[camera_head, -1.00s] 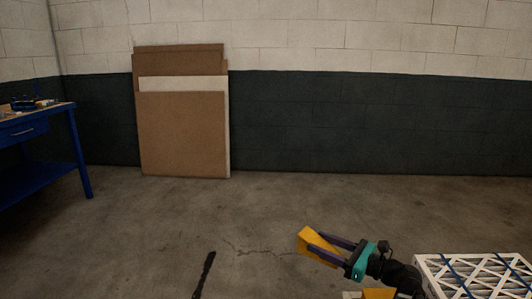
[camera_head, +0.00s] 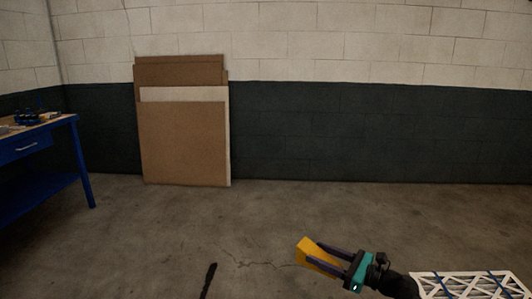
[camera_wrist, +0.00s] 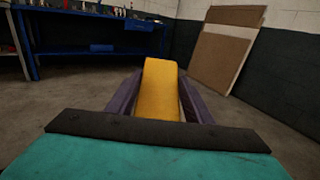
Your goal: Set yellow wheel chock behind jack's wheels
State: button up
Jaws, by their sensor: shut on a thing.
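The yellow wheel chock (camera_head: 319,256) is a wedge-like block held between the purple fingers of my gripper (camera_head: 331,257), at the lower right of the head view. It also shows in the wrist view as a yellow block (camera_wrist: 161,92) with my gripper's fingers (camera_wrist: 160,100) along both sides. My gripper is shut on it and holds it out toward the left. Whether it touches the floor is not clear. The jack and its wheels do not show in any view.
Cardboard sheets (camera_head: 182,145) lean on the wall.

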jog(key=shift+r+p, duration=4.65)
jog(key=shift+p, duration=1.8)
jog(key=shift+r, duration=0.15)
notch_tip(320, 180, up, 17)
jog(key=p, duration=1.7)
send_over(321, 257)
